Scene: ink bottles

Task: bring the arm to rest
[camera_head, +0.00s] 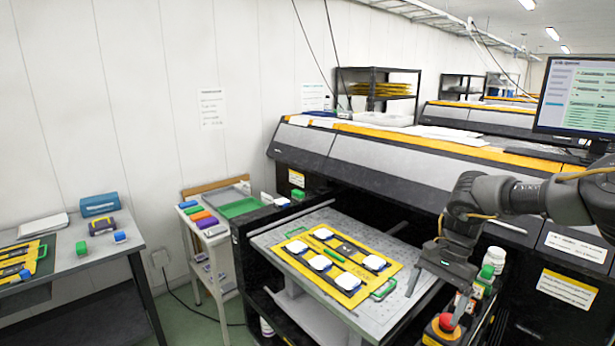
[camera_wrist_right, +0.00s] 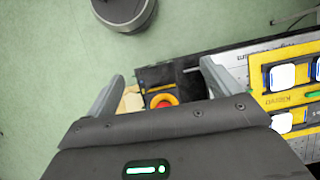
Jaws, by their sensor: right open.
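My right gripper (camera_head: 436,287) hangs at the right of the head view, pointing down beside the front right corner of the grey machine bed (camera_head: 268,238). In the right wrist view its two fingers (camera_wrist_right: 163,82) are spread apart with nothing held between them. The red stop button also shows beyond and between the fingers in that view. A white bottle (camera_head: 494,260) stands just right of the gripper, and a green-capped bottle (camera_head: 486,275) stands close beside it, partly hidden. My left gripper is not in view.
A yellow plate (camera_head: 340,240) with several white pads and green handles lies on the bed. The red stop button (camera_head: 446,322) sits low, below the gripper. A monitor (camera_head: 578,97) stands at right. A side table (camera_head: 75,265) and coloured blocks (camera_head: 201,217) are at left.

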